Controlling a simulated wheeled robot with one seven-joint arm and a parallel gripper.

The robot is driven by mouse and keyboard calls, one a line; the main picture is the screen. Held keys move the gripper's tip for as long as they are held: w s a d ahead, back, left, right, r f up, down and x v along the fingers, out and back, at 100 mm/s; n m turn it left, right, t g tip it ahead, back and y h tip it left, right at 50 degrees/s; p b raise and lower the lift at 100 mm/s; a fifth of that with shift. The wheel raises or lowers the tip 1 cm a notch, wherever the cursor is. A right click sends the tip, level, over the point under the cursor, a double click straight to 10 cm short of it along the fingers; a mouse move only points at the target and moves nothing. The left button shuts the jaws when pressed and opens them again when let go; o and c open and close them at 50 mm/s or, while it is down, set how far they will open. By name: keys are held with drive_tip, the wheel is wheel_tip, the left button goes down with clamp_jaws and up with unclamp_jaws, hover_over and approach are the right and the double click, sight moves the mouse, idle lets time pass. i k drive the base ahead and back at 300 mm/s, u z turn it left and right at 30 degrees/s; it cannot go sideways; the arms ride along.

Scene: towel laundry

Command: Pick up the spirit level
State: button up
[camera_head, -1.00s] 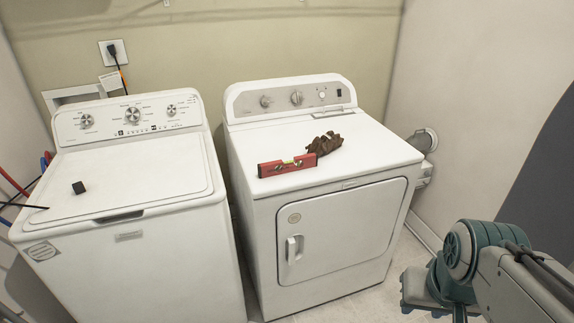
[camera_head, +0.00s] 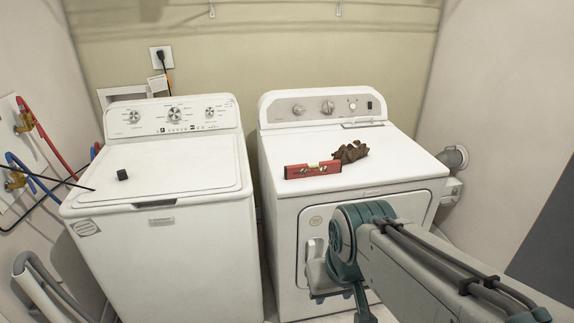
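The spirit level (camera_head: 313,170) is red with a small yellow-green vial. It stands on its long edge near the front left of the top of the right-hand machine, a white dryer (camera_head: 392,160). A crumpled brown cloth or glove (camera_head: 351,152) lies just behind its right end. My arm reaches in from the lower right, in front of the dryer door and below the level. Nothing of mine touches the level.
A white washing machine (camera_head: 165,215) stands to the left, with a small black block (camera_head: 122,174) on its lid. Red and blue hoses (camera_head: 45,135) hang on the left wall. The dryer top around the level is mostly clear.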

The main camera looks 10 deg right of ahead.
sight(291, 171)
drive_tip(key=i, duration=1.65)
